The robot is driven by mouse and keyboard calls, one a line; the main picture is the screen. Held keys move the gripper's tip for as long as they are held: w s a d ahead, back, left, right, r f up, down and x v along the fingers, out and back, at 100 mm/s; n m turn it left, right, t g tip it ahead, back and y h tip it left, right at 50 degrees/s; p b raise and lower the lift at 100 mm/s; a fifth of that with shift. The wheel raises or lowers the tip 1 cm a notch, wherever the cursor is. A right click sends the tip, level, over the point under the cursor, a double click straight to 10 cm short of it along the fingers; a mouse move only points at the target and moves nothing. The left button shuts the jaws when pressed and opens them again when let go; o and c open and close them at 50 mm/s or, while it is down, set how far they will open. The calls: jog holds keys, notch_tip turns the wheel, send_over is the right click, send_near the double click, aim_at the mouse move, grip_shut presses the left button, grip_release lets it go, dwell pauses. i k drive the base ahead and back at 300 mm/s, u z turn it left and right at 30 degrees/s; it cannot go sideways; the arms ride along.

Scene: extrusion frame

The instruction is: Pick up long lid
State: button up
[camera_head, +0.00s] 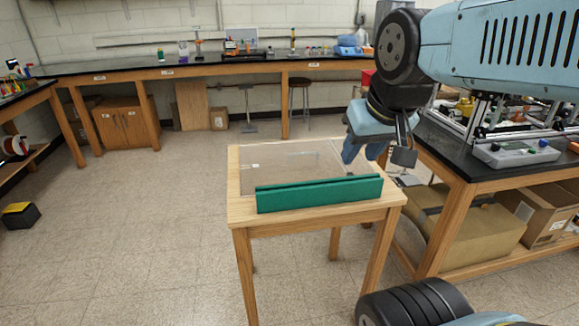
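A small wooden table (242,212) stands in the middle of the head camera view. A long green piece (320,194), the likeliest long lid, lies along its front edge with a lengthwise line along its top. A clear flat panel (285,165) lies on the tabletop behind it; I cannot tell for sure which of the two is the lid. My gripper (364,154) hangs from the upper right above the table's back right part, behind the green piece's right end. Its blue fingers look apart, with nothing seen between them. The fingertips' exact height above the table is unclear.
A black-topped workbench (455,165) with an aluminium frame and a grey control box (515,152) stands close on the right, with cardboard boxes (470,228) beneath. A long bench (210,65) runs along the back wall.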

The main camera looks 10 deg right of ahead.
aim_at(294, 161)
jog(key=z, duration=0.2)
jog(key=i, duration=0.85)
jog(key=u, duration=0.1)
